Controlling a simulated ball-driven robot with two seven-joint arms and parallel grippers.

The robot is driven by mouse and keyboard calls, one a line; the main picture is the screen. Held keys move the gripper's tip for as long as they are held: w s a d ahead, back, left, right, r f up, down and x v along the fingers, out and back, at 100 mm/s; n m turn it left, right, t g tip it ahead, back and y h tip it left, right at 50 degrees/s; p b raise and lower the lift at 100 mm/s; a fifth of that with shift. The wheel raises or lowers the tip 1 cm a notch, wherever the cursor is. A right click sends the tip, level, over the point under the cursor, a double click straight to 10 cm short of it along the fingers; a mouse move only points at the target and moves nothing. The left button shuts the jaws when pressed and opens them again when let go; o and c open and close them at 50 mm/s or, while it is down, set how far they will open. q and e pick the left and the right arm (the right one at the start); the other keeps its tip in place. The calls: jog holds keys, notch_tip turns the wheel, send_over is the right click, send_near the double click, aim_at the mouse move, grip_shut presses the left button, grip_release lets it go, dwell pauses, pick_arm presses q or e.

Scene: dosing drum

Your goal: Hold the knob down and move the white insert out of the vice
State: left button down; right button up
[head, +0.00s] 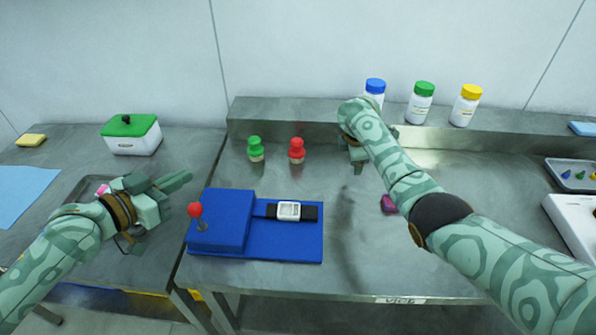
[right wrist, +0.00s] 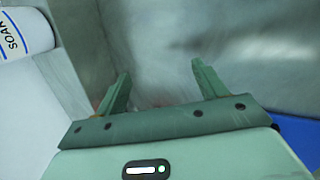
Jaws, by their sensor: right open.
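The blue vice (head: 222,218) stands on the front left of the steel table in the head view. Its red knob (head: 195,210) sits on a short lever at its left end. The white insert (head: 289,211) lies between black pieces on the vice's right part. My left gripper (head: 186,179) is above and left of the knob, apart from it; its finger gap is unclear. My right gripper (head: 357,166) is behind and right of the insert, partly hidden by my arm. In the right wrist view (right wrist: 160,68) its fingers are apart with nothing between them.
Green (head: 255,149) and red (head: 297,151) stoppered pieces stand behind the vice. A purple item (head: 388,204) lies right of it. Blue-, green- (head: 421,103) and yellow-capped bottles line the back ledge. A green-lidded box (head: 132,134) stands on the left table. The table's front middle is clear.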

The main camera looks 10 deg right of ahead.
jog(key=s+a+r+m+g+y, duration=0.15)
jog(key=s+a, duration=0.25)
jog(key=a, duration=0.7)
jog(key=g+y, duration=0.1)
jog(key=g, duration=0.1)
send_near(295, 212)
notch_tip(295, 212, down, 8)
jog(key=shift+w+d+r, duration=0.1)
jog(key=shift+w+r, duration=0.05)
jog(key=c, duration=1.1)
jog(key=shift+o, duration=0.2)
